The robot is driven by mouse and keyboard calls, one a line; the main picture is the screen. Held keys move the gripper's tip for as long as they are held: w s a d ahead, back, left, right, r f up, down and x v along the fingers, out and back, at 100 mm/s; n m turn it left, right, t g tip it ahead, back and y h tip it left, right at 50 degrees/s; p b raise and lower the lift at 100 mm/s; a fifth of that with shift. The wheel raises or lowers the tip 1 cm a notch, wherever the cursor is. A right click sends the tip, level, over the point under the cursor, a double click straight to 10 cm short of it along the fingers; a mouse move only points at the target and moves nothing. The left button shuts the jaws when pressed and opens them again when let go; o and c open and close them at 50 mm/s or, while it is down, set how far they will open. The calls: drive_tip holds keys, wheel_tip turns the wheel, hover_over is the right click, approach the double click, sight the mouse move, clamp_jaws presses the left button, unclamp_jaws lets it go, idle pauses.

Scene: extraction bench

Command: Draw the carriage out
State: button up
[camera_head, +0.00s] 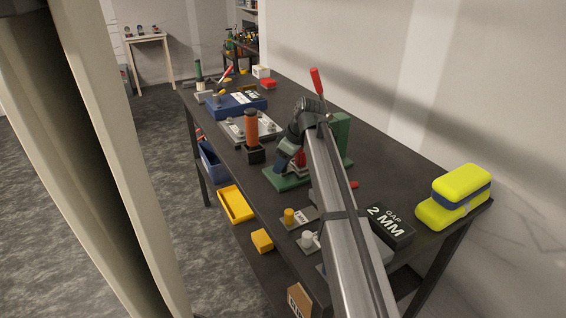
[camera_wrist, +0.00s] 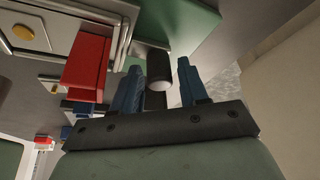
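The green fixture (camera_head: 286,181) stands mid-bench with a green upright (camera_head: 343,134) and a red part (camera_head: 300,158) low between them. My gripper (camera_head: 289,162) reaches down over its base, and my arm hides much of it. In the wrist view my gripper (camera_wrist: 160,85) has its two blue fingers apart, with a black round knob (camera_wrist: 157,66) between their tips. A gap shows on the knob's right; on the left, contact is unclear. A red block (camera_wrist: 88,62) lies left of the fingers. I cannot tell which part is the carriage.
A red-handled lever (camera_head: 317,80) rises behind my wrist. An orange-handled tool (camera_head: 252,128) stands left of the fixture, near a blue box (camera_head: 237,105). A black "GAP 2 MM" block (camera_head: 389,227) and yellow sponge-like blocks (camera_head: 456,196) are at the near right.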

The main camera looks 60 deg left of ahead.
clamp_jaws()
drive_tip(key=shift+s, duration=0.1)
idle(0.3)
drive_tip(key=s, duration=0.6)
drive_tip(key=shift+s, duration=0.4)
drive_tip(key=shift+o, duration=1.1)
unclamp_jaws()
drive_tip(key=shift+s, duration=0.1)
drive_tip(key=shift+w+r, duration=0.2)
drive_tip(key=shift+r, duration=0.05)
drive_tip(key=v, duration=1.3)
drive_tip(key=shift+d, duration=0.2)
